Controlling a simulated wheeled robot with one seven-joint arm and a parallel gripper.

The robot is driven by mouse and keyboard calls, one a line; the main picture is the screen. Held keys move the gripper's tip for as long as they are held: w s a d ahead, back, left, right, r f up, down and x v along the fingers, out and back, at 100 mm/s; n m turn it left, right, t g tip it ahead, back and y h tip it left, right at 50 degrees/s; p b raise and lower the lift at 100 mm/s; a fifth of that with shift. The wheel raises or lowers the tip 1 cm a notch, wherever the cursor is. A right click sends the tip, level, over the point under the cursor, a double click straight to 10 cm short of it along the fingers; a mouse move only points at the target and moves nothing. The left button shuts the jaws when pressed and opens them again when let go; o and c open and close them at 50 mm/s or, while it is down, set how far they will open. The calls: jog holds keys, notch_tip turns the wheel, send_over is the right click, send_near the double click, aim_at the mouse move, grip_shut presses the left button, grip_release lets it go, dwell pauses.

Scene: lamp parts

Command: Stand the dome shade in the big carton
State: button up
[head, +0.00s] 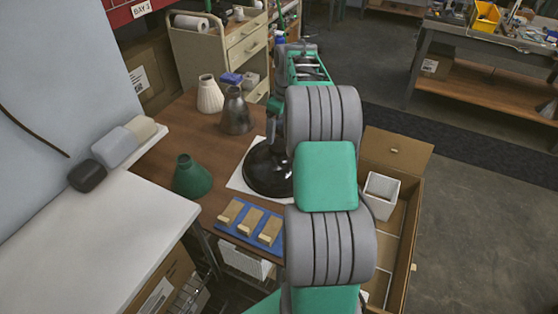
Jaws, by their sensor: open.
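The dome shade (262,180) is glossy black and wide. It rests on a white sheet on the brown table, its right side hidden behind my arm. My gripper (274,136) is above the far part of the dome shade, pointing down and partly hidden by my arm. Its jaws are open; I cannot tell whether they touch the shade. The big carton (410,226) stands open to the right of my arm, its far flap folded out. It has compartments, and a white square shade (380,194) stands in the far one. Its left side is hidden by my arm.
A cream ribbed shade (210,95), a grey metal cone shade (236,114) and a green cone shade (191,178) stand on the table. Several wooden blocks (250,220) lie on a blue mat in front. A white counter (120,225) is at left. Floor right of the carton is clear.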

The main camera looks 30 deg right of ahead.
aim_at(279, 145)
jog(key=f, duration=0.2)
jog(key=f+p, duration=0.1)
jog(key=f, duration=0.2)
jog(key=w+f, duration=0.1)
jog(key=f, duration=0.1)
jog(key=shift+d+f, duration=0.1)
jog(key=shift+f, duration=0.25)
grip_shut()
dwell(0.5)
jog(key=shift+r, duration=0.1)
